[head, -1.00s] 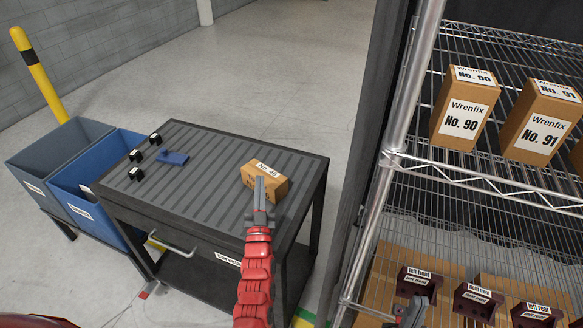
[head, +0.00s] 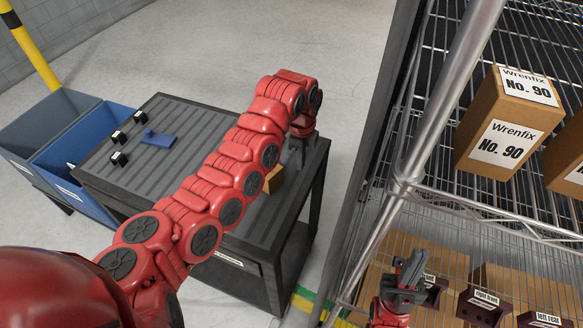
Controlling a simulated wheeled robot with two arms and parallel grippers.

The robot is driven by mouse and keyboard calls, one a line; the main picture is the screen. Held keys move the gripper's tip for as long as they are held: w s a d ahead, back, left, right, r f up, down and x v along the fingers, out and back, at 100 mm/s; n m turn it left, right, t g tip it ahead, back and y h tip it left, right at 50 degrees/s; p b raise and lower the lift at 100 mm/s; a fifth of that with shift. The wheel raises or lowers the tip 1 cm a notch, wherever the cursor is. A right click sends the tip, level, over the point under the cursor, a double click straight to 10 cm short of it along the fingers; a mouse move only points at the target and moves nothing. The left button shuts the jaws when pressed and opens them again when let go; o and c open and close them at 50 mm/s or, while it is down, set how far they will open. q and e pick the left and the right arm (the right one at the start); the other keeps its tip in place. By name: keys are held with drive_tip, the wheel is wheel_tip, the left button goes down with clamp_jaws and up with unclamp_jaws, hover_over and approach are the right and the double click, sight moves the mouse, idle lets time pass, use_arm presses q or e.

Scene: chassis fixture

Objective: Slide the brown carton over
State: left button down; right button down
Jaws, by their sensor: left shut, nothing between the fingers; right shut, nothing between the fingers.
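The brown carton (head: 274,181) lies on the ribbed top of the dark cart (head: 180,180), near its right side. My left arm crosses in front of it, so only a small part shows and its label is hidden. My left gripper (head: 299,160) points down just right of the carton, near the cart's right edge. Its fingers look shut and empty; I cannot tell whether they touch the carton. My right gripper (head: 413,264) is shut and empty, in front of the lower shelf at the right.
A wire rack at the right holds a Wrenfix No. 90 carton (head: 508,120) and dark labelled bins (head: 482,305). Its metal post (head: 432,120) stands between cart and shelves. Small black blocks and a blue piece (head: 158,138) lie on the cart's left; a blue bin (head: 75,160) stands beside it.

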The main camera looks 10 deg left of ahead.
sight(287, 185)
use_arm(q)
drive_tip(key=f+p, duration=0.1)
drive_tip(key=f, duration=0.2)
drive_tip(key=f+p, duration=0.2)
drive_tip(key=f, duration=0.1)
drive_tip(key=f+p, duration=0.1)
drive_tip(key=f, duration=0.2)
drive_tip(key=shift+s+a+f, duration=0.2)
drive_tip(key=shift+s+f, duration=0.05)
drive_tip(key=shift+f, duration=0.1)
drive_tip(key=a, duration=0.1)
drive_tip(key=a+p, duration=0.1)
drive_tip(key=shift+w+a+r, duration=0.15)
drive_tip(key=shift+w+a, duration=0.15)
drive_tip(key=shift+w+a+p, duration=0.2)
drive_tip(key=shift+a+p, duration=0.2)
drive_tip(key=shift+a, duration=0.25)
drive_tip(key=shift+d, duration=0.1)
